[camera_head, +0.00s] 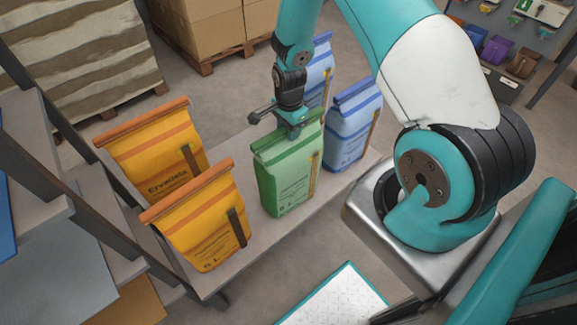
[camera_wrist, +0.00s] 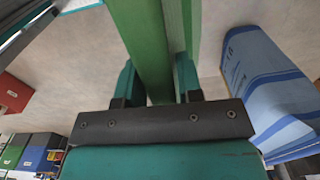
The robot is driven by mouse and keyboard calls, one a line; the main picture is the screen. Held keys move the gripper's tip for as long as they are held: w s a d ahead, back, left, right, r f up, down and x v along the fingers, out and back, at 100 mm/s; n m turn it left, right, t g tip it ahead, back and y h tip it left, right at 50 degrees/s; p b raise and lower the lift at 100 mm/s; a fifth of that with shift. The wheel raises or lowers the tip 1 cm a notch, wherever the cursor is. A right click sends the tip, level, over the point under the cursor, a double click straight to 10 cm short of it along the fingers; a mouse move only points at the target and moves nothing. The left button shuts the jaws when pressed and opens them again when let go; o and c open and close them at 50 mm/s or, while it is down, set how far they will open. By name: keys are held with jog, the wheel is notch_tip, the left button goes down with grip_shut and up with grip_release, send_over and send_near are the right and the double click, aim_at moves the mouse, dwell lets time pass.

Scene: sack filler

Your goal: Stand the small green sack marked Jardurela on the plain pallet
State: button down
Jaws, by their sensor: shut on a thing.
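The small green sack (camera_head: 286,175) stands upright near the middle of a low grey bench in the head view. My gripper (camera_head: 297,125) is above it with the jaws shut on its folded top edge. In the wrist view the green sack (camera_wrist: 146,45) runs between the two teal fingers (camera_wrist: 157,85). The print on the sack is too small to read with certainty. I cannot tell whether its base touches the bench or hangs just above it. No plain pallet can be made out with certainty.
Two orange sacks (camera_head: 160,150) (camera_head: 205,222) stand left of the green one on the bench (camera_head: 245,245). Two blue sacks (camera_head: 352,125) (camera_head: 318,75) stand to its right, one close by in the wrist view (camera_wrist: 265,85). Shelving (camera_head: 60,165) is at the left; loaded pallets (camera_head: 205,62) are behind.

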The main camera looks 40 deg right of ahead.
jog(key=shift+r, duration=0.15)
jog(key=shift+r+p, duration=2.2)
jog(key=shift+r, duration=0.5)
jog(key=shift+w+f, duration=0.1)
